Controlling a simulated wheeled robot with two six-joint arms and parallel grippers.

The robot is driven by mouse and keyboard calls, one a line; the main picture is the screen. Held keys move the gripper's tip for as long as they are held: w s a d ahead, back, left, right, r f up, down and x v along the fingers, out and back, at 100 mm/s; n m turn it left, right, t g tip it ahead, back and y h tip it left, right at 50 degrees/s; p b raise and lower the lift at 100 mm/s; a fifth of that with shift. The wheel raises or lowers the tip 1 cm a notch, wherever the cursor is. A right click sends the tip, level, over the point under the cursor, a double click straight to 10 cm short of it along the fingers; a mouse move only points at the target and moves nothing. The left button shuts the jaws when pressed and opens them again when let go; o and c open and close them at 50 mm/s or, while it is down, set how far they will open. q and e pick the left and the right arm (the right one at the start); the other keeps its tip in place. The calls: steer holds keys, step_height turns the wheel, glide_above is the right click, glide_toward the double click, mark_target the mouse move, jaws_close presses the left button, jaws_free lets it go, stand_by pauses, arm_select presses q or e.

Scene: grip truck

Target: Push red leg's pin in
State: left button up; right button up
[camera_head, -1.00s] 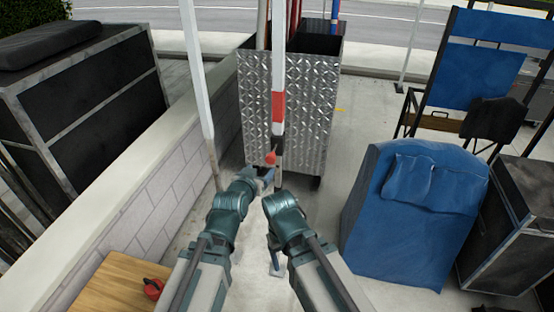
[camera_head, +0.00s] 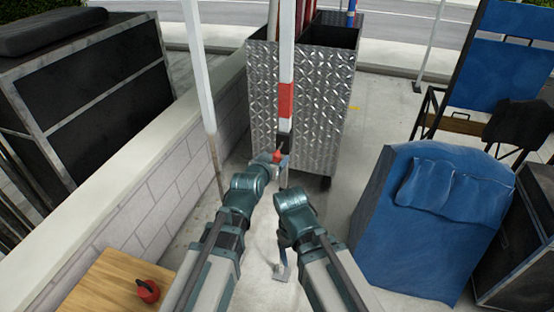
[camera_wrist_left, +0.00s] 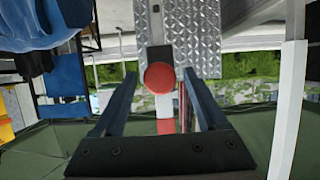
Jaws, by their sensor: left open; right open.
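The red leg (camera_head: 286,100) is a white upright pole with a red band, in front of the metal cart. Its pin has a round red knob (camera_head: 277,157), low on the leg below a dark section. In the left wrist view the knob (camera_wrist_left: 160,77) faces the camera, between the fingers in the picture. My left gripper (camera_head: 281,152) is open at the knob; whether it touches is unclear. My right gripper (camera_head: 284,240) is lower, open, and its fingers are hard to make out behind its wrist. A foot-like plate (camera_head: 281,272) shows below it.
The diamond-plate cart (camera_head: 325,100) stands close behind the leg. A low block wall (camera_head: 165,200) and white pole (camera_head: 200,80) are on the left. A blue covered item (camera_head: 430,225) is on the right. A red object (camera_head: 147,290) lies on a wooden top (camera_head: 112,280).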

arm_select(q)
steer(key=shift+w+d+f, duration=0.15)
steer(key=shift+w+f, duration=0.05)
steer(key=shift+w, duration=0.25)
steer(key=shift+s, duration=0.1)
jaws_close()
stand_by(1.0)
